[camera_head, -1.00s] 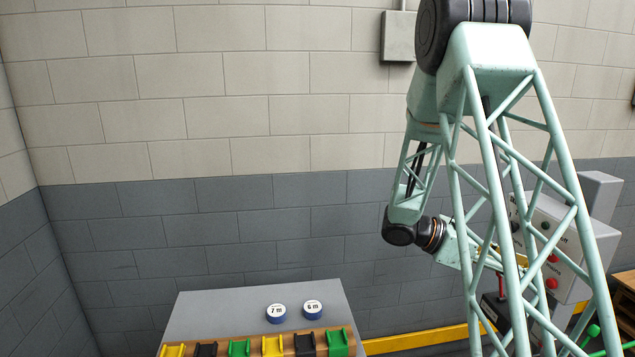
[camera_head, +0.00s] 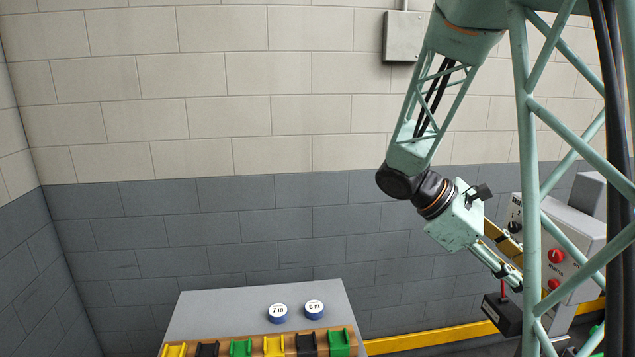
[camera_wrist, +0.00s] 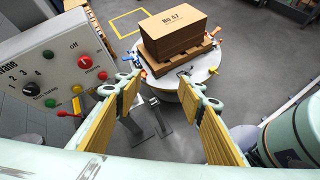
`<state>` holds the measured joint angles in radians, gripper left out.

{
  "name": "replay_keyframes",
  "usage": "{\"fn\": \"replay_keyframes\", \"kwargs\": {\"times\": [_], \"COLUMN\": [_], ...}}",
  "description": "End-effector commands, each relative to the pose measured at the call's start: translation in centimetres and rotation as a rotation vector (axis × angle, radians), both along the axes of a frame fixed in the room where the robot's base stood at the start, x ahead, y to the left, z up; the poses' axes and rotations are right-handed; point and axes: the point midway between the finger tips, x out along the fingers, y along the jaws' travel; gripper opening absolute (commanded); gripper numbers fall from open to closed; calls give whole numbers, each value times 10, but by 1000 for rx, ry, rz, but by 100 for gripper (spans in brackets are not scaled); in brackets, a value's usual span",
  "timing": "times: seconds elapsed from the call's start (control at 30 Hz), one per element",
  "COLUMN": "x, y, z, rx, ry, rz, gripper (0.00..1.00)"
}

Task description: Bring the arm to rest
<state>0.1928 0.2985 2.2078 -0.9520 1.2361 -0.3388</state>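My gripper (camera_head: 503,268) hangs at the end of my pale green arm, right of centre in the head view, pointing down and to the right. In the wrist view its two yellow-padded fingers (camera_wrist: 158,88) stand wide apart with nothing between them, so it is open and empty. In the head view it shows in front of or beside the grey control box (camera_head: 562,245); I cannot tell the exact gap. Part of that box is hidden behind my arm's lattice.
The control box (camera_wrist: 48,72) has a dial and coloured buttons. A brown carton (camera_wrist: 172,30) rests on a wooden pallet on a round white table (camera_wrist: 205,66). Blue-sided 7 m (camera_head: 277,313) and 6 m (camera_head: 314,309) discs lie on a grey surface (camera_head: 220,308) behind coloured slots.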

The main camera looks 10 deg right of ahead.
Motion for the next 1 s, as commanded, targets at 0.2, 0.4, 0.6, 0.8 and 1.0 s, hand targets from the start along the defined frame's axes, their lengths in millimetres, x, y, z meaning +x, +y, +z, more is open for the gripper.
{"fn": "replay_keyframes", "kwargs": {"times": [0.2, 0.4, 0.6, 0.8, 1.0], "x": [-17, -33, -47, -61, -74], "y": [28, 54, 80, 106, 132], "z": [12, 19, 26, 32, 37], "rx": [40, 80, 122, 166, 213], "ry": [-96, -182, -269, -353, -437], "rz": [-46, -90, -134, -179, -222], "gripper": [36, 36, 36, 36, 36]}}
